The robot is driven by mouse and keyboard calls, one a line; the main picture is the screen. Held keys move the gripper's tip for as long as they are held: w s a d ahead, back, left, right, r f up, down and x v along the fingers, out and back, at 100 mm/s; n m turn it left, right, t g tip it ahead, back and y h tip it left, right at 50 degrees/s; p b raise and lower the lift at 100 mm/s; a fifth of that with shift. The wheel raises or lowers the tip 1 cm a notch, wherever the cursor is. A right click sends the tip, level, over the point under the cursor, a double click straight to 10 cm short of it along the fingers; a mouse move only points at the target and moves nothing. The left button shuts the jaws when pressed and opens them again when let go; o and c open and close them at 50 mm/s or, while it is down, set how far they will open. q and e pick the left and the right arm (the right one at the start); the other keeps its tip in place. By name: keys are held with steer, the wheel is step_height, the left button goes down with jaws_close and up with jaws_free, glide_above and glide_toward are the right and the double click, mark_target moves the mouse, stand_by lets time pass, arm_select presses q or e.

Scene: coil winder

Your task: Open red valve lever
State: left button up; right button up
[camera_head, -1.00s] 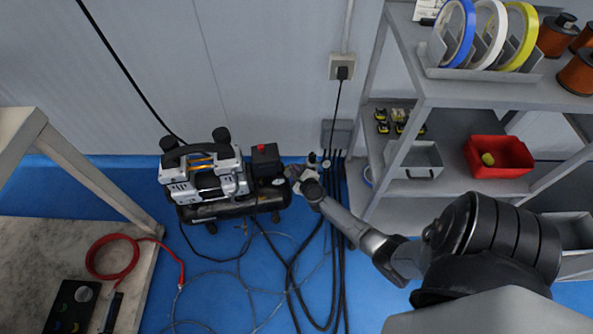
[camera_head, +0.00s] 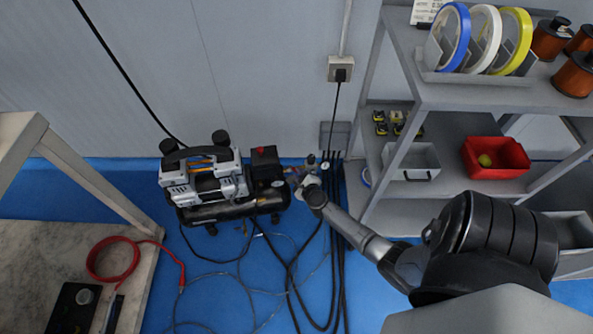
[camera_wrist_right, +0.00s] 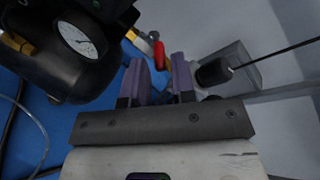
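The red valve lever (camera_wrist_right: 160,52) shows in the right wrist view, just beyond my fingertips and roughly between them. It sits by a brass-coloured fitting (camera_wrist_right: 143,44) next to the black tank with a round gauge. My right gripper (camera_wrist_right: 161,72) is open, with a clear gap between its two purple-grey fingers. I cannot tell whether a finger touches the lever. In the head view my right gripper (camera_head: 306,180) is at the right end of the air compressor (camera_head: 208,205), and the lever is too small to make out clearly. My left gripper is not in view.
Black hoses (camera_head: 334,250) run along the blue floor beside my right arm. A grey shelf rack (camera_head: 430,92) stands close on the right, with a red bin (camera_head: 497,170). A wall socket (camera_head: 341,69) with a cable is behind. A workbench (camera_head: 40,235) is at left.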

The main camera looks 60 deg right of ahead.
steer(key=p+v, duration=0.3)
steer(key=v, duration=0.8)
steer(key=shift+s+a, duration=0.25)
